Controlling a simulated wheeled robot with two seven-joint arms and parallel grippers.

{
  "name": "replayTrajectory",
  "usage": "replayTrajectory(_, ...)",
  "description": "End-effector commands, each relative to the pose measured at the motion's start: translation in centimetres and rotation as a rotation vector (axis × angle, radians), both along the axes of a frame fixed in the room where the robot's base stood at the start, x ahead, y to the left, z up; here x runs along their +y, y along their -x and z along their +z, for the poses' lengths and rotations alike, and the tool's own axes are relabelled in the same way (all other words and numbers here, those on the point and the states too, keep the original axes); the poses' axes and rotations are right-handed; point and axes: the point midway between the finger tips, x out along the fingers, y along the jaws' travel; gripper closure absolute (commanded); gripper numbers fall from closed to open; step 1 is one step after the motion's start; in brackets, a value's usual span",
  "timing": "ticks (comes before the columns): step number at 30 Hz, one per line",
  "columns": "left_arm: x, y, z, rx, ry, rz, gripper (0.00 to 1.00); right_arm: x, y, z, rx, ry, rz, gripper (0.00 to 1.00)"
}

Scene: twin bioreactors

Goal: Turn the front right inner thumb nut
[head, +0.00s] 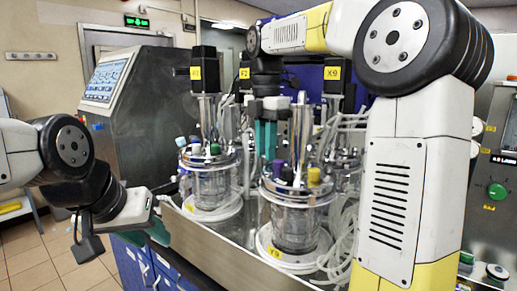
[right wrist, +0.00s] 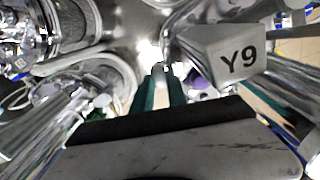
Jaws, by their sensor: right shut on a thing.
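The front right vessel (head: 296,215) is a glass jar with a steel lid carrying purple, yellow and other caps. My right gripper (head: 265,155) reaches down from above, its teal fingers just behind and left of that lid. In the right wrist view, the right gripper (right wrist: 160,80) is shut on a small pale metal piece, apparently the thumb nut (right wrist: 158,68), between its fingertips. The nut cannot be made out in the head view. My left gripper (head: 157,230) is low at the left, away from the vessels; its finger gap is not clear.
The front left vessel (head: 211,185) stands close by, with several coloured caps. A tag marked Y9 (right wrist: 238,60) is just right of the fingers. Clear tubing (head: 340,235) loops at the right. A control cabinet (head: 130,110) with a screen stands behind left.

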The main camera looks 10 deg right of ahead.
Motion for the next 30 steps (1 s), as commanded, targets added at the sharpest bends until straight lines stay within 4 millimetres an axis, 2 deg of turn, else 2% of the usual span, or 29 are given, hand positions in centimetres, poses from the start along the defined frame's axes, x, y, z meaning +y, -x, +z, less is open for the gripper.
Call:
replayTrajectory(17, 0.0, 0.0, 0.0, 0.0, 0.0, 0.0, 0.64, -0.01, -0.04, 0.12, -0.004, -0.001, 0.031, 1.0)
replayTrajectory(18, 0.0, 0.0, 0.0, 0.0, 0.0, 0.0, 0.64, -0.01, -0.04, 0.12, -0.004, -0.001, 0.031, 0.76)
replayTrajectory(21, 0.0, 0.0, 0.0, 0.0, 0.0, 0.0, 0.64, -0.01, -0.03, 0.1, -0.004, 0.0, 0.03, 0.6)
replayTrajectory(30, 0.0, 0.0, 0.0, 0.0, 0.0, 0.0, 0.64, 0.0, -0.01, 0.13, -0.001, 0.0, 0.03, 0.6)
